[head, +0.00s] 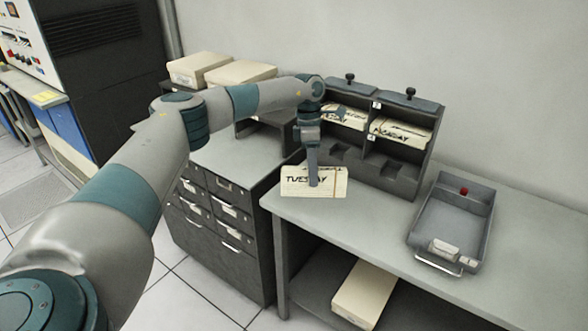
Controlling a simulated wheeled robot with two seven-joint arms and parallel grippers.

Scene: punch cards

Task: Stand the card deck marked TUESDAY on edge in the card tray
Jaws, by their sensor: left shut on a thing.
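The card deck marked TUESDAY (331,190) is cream with dark lettering and a thin band. It is at the left front edge of the grey table. My left gripper (313,183) points down and is shut on this deck, its fingers covering part of the lettering. I cannot tell whether the deck touches the table. The card tray (424,222) is an open grey tray at the right of the table, with a small red item at its far end and a label and handle at its near end. My right gripper is out of view.
A dark rack (405,174) at the back of the table holds other marked decks (401,132). A drawer cabinet (228,215) stands left of the table, with cream boxes (240,73) behind it. Another box (365,292) lies on the lower shelf. The tabletop between deck and tray is clear.

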